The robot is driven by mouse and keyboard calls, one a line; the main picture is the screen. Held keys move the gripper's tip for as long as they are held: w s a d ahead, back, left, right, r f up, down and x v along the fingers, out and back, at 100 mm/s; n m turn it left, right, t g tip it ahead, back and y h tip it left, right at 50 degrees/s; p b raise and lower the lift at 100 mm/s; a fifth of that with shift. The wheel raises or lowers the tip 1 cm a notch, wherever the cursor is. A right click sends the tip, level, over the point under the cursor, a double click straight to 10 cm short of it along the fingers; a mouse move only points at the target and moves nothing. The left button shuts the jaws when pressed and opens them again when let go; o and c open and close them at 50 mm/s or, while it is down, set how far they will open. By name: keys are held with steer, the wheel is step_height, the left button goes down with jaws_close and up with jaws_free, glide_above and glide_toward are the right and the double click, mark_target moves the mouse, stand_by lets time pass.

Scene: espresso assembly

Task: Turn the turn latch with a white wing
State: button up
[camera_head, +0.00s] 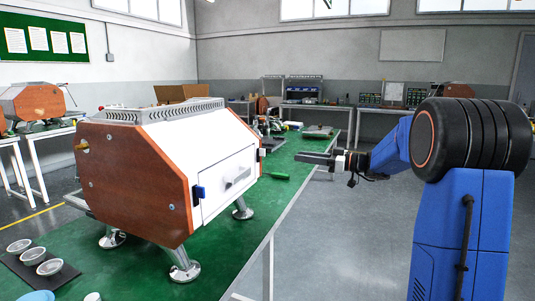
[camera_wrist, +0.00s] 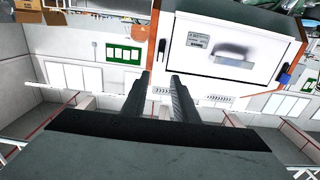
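The espresso machine (camera_head: 165,165) has wooden end panels and a white front door (camera_head: 228,180). A blue-winged latch (camera_head: 199,192) sits at the door's left edge; it also shows at the right in the wrist view (camera_wrist: 285,75). A small dark latch (camera_wrist: 162,47) is on the opposite side of the door in the wrist view. It looks black with a pale part, but is too small to tell its wing clearly. My gripper (camera_wrist: 160,76) is open and empty, its fingertips just short of this dark latch in the picture. In the head view my gripper (camera_head: 301,157) is right of the machine, apart from it.
The machine stands on metal feet on a green-topped bench (camera_head: 225,262). A green-handled tool (camera_head: 278,177) lies behind it. Metal cups on a dark mat (camera_head: 60,278) are at the front left. The floor (camera_head: 335,240) right of the bench is clear.

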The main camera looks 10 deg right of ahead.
mark_target(262, 155)
steer(key=x, duration=1.4)
steer(key=shift+w+a, duration=0.2)
steer(key=shift+a, duration=0.15)
jaws_close()
